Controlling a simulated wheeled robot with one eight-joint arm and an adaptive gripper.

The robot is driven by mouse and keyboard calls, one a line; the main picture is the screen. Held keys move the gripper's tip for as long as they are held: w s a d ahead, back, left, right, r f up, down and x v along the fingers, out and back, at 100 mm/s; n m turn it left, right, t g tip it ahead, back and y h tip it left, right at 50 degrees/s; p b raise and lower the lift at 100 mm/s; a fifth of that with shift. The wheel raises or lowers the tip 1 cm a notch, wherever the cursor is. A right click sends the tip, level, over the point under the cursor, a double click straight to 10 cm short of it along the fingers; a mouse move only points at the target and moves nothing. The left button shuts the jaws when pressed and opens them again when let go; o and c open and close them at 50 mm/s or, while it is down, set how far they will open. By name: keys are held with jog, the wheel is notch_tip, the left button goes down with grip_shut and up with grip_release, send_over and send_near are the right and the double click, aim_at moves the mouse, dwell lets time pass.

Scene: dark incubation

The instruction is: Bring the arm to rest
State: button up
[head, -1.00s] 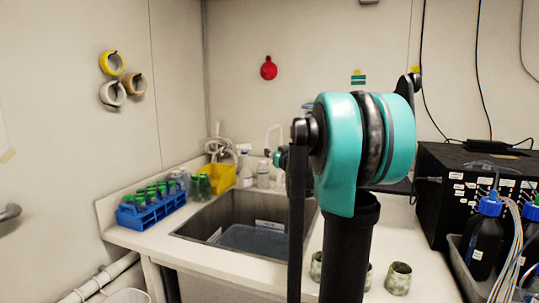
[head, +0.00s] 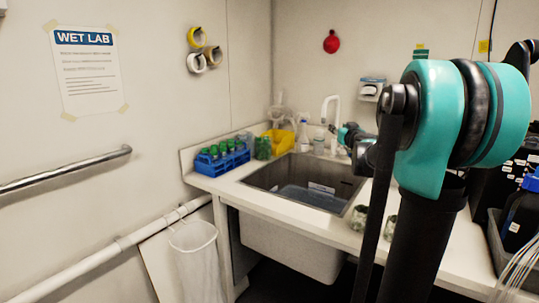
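My arm fills the right side of the head view, with a large teal and black joint and a black link below it. A smaller teal and black far part of my arm, apparently the gripper end (head: 357,145), shows just left of the big joint, in front of the sink's back right corner. Its fingers cannot be made out, so I cannot tell whether it is open or shut. Nothing is visibly held.
A counter (head: 228,190) carries a sink (head: 262,180), a blue rack (head: 208,166) of green-capped tubes and small mottled pots (head: 359,217). A white bin (head: 197,262) and a wall rail (head: 70,173) are at left. A blue-capped bottle (head: 524,212) stands at far right.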

jog(key=s+a+f+n+g+y, duration=0.35)
jog(key=s+a+f+g, duration=0.35)
jog(key=s+a+f, duration=0.9)
jog(key=s+d+f+m+g+h, duration=0.2)
jog(key=s+d+f+g, duration=0.1)
jog(key=s+f, duration=0.7)
jog(key=s+d+f+m+g+h, duration=0.2)
jog(key=s+d+f, duration=0.3)
jog(key=s+f, duration=0.5)
jog(key=s+g, duration=0.1)
jog(key=s, duration=0.3)
jog(key=shift+s+f+g, duration=0.35)
jog(key=shift+s+g, duration=0.05)
jog(key=shift+a+h, duration=0.15)
jog(key=shift+h, duration=0.1)
